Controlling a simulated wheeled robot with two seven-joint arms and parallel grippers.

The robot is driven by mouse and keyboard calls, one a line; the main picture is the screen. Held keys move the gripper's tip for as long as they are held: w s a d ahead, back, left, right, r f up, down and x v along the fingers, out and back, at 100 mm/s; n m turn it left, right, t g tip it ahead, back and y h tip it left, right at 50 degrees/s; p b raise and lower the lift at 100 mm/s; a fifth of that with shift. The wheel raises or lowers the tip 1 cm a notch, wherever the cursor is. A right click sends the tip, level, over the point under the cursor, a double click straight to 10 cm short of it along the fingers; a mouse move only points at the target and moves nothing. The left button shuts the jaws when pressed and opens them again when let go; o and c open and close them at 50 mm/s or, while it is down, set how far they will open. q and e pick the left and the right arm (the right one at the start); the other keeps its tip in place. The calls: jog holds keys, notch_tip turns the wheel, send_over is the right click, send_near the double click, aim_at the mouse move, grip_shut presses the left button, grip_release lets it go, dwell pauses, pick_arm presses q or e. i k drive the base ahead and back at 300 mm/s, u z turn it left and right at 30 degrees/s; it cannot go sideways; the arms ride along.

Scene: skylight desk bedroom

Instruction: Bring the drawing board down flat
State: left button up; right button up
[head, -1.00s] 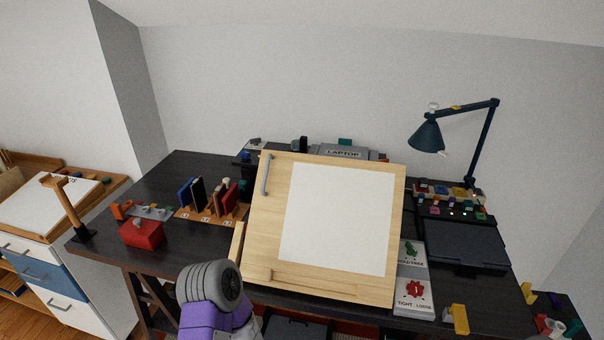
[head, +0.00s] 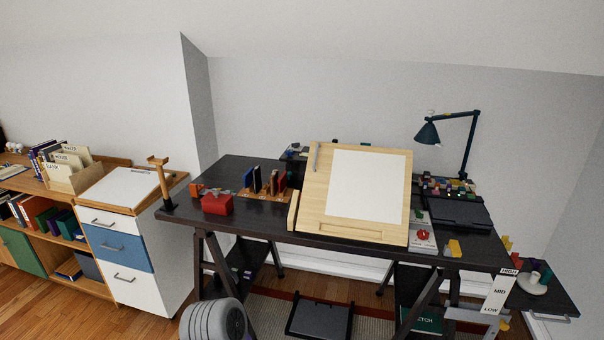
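The drawing board (head: 317,205) is pale wood with a white sheet (head: 367,187) on it. It stands tilted up on the dark desk (head: 235,171), its lower edge near the desk's front and its upper edge raised at the back. A grey handle-like bar (head: 316,157) is at its upper left. A small wooden upright piece (head: 293,211) stands at its left side. Neither gripper's fingers can be seen.
A red box (head: 217,204) and a book rack (head: 263,192) are left of the board. A card with a red symbol (head: 422,234), a yellow block (head: 454,247) and a dark tray (head: 457,212) are right. A blue lamp (head: 428,133) stands behind. A LOW-MID-HIGH sign (head: 500,292) is at the front right.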

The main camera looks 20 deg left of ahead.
aim_at(354, 191)
jog(key=z, duration=0.2)
jog(key=k, duration=0.25)
jog(key=u, duration=0.45)
jog(key=i, duration=1.5)
